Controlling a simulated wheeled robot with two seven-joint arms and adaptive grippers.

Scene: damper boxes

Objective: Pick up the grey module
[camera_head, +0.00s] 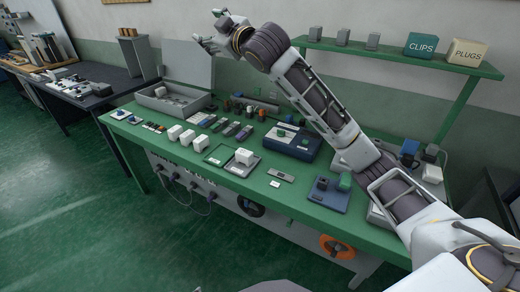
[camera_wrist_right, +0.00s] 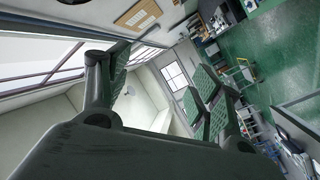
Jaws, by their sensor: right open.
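Several small grey blocks stand on the green shelf, one of them at its left end (camera_head: 315,32). Grey pieces also lie in the row of small modules (camera_head: 208,121) on the green table. I cannot tell which of these is the grey module. My right gripper (camera_head: 203,38) is raised high above the back of the table, in front of the wall, well apart from all of them. It is open and empty; its spread fingers also show in the right wrist view (camera_wrist_right: 160,88), with only the room behind them. My left gripper is not in view.
White blocks (camera_head: 188,138) stand near the table's front edge. An open grey case (camera_head: 163,104) is at the left end, a dark blue box (camera_head: 291,142) mid-table. CLIPS (camera_head: 422,46) and PLUGS (camera_head: 467,53) boxes sit on the shelf. My right arm crosses above the table's right part.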

